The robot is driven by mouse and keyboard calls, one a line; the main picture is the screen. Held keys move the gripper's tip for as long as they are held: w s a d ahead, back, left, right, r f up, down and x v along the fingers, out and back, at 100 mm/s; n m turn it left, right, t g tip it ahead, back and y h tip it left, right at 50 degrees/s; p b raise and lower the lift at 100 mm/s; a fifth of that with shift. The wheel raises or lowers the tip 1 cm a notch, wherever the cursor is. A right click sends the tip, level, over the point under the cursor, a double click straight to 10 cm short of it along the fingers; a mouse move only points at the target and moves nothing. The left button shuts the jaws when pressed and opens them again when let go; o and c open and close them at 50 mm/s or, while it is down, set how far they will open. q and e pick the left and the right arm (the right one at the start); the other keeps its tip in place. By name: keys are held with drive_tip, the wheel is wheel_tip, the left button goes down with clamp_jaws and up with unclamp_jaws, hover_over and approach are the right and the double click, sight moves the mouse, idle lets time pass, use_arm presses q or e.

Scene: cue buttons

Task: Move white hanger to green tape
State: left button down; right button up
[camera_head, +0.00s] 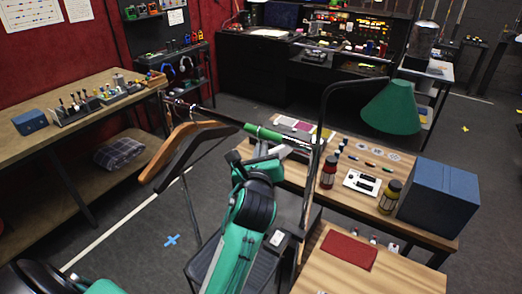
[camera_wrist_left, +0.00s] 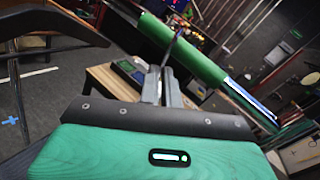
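The green tape (camera_head: 262,132) is a band around the dark rail. It also shows in the left wrist view (camera_wrist_left: 182,48), with a pale stretch of rail beyond its lower right end. My left gripper (camera_head: 288,150) is just below the rail at the green band's right end. Its two fingers (camera_wrist_left: 160,88) stand close together in the wrist view. A thin dark strip (camera_wrist_left: 172,45) rises from between the fingertips to the green band, perhaps a hanger hook. I cannot make out the white hanger for certain. My right gripper is not in view.
A wooden hanger (camera_head: 172,150) and a black hanger (camera_head: 200,145) hang at the rail's left part. Behind it is a table (camera_head: 425,235) with a blue box (camera_head: 440,197) and bottles. A green lamp (camera_head: 392,108) stands to the right.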

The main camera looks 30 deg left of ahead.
use_arm(q)
drive_tip(key=c, duration=1.5)
unclamp_jaws()
drive_tip(key=shift+c, duration=0.2)
drive_tip(key=v, duration=1.4)
